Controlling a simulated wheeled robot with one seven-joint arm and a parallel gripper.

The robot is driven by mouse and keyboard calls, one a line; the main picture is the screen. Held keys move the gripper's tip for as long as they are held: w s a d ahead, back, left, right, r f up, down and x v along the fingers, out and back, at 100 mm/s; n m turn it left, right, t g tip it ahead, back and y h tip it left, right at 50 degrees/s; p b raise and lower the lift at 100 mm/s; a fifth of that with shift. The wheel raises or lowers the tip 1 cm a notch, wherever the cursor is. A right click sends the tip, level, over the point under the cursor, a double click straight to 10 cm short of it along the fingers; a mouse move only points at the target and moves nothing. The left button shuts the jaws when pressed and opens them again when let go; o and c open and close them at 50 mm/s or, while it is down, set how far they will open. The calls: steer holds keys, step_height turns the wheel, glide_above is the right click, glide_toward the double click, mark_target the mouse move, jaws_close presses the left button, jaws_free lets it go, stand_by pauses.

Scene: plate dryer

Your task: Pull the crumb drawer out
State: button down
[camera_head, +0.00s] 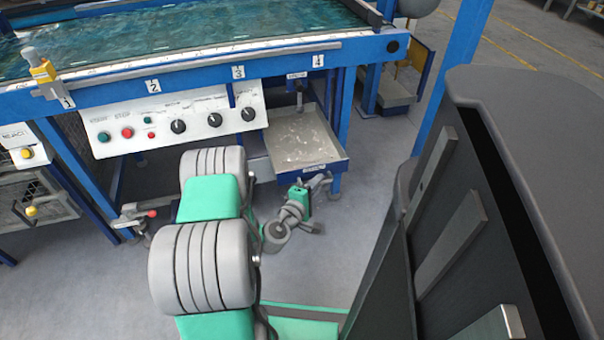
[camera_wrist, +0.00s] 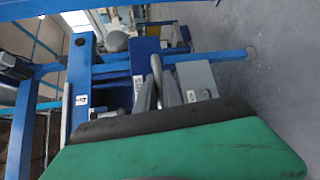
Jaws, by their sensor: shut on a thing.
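The crumb drawer (camera_head: 309,143) is a shallow grey metal tray with pale crumbs on its floor. In the head view it sticks out from under the blue frame, right of the control panel and below the number 4. My gripper (camera_head: 322,181), at the end of my green and grey arm, is at the lower front edge of the drawer and is shut on its handle. In the wrist view the fingers (camera_wrist: 155,83) show beyond the green housing, close to a light grey panel; the grip itself is unclear there.
The white control panel (camera_head: 177,118) with knobs and buttons is left of the drawer. A blue leg (camera_head: 345,112) stands close on its right. The grey floor (camera_head: 338,240) before the drawer is open.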

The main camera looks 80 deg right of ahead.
steer(key=shift+s+a, duration=0.1)
steer(key=c, duration=1.8)
jaws_free()
steer(key=shift+o, duration=0.2)
steer(key=p+v, duration=0.1)
steer(key=v, duration=0.6)
steer(key=shift+a, duration=0.35)
steer(key=shift+r, duration=0.1)
